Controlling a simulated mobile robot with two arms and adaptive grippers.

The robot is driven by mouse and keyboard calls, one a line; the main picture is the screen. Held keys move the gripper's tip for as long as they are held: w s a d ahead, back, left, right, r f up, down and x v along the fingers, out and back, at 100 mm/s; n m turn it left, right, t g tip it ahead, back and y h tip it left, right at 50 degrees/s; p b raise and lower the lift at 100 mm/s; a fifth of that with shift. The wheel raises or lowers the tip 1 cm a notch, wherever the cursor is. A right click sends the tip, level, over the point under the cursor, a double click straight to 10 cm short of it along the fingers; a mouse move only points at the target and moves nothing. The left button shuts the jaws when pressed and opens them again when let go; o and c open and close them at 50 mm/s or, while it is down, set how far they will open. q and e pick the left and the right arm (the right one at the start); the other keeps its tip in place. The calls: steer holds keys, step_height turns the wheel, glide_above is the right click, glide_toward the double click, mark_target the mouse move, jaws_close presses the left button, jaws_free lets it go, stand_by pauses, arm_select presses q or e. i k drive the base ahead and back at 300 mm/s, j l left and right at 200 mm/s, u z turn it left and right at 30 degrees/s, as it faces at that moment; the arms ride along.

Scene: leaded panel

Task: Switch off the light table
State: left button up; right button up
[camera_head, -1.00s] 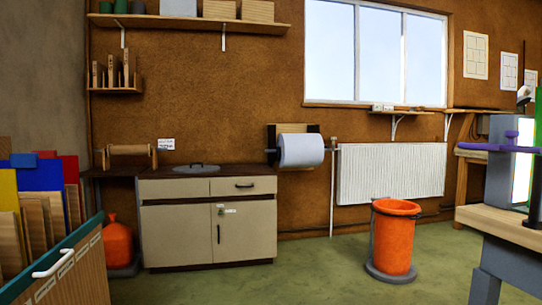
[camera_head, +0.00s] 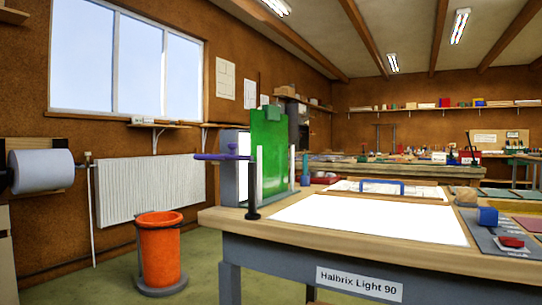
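The light table (camera_head: 300,240) stands at the right in the head view, with a wooden top, a grey frame and a label "Halbrix Light 90" (camera_head: 358,284) on its front. Its inset panel (camera_head: 375,218) is bright white and looks lit. At the right end of the top is a grey control strip (camera_head: 488,238) with a red switch-like part (camera_head: 511,242) and a blue knob (camera_head: 487,215). I cannot tell the switch's position. Neither of my grippers is in view.
A green glass sheet (camera_head: 268,160) stands upright at the table's left end, by a purple clamp-like part (camera_head: 222,157). An orange bin (camera_head: 160,255) stands on the floor left of the table. Green floor (camera_head: 205,250) is clear between them. Another bench (camera_head: 400,171) stands behind.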

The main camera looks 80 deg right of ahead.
mark_target(507, 242)
steer(key=u, duration=0.4)
steer(key=i+l+u, duration=0.1)
steer(key=i+l, duration=0.25)
steer(key=z, duration=4.45)
steer(key=i+l, duration=0.15)
steer(key=i, duration=0.15)
steer(key=z, duration=0.05)
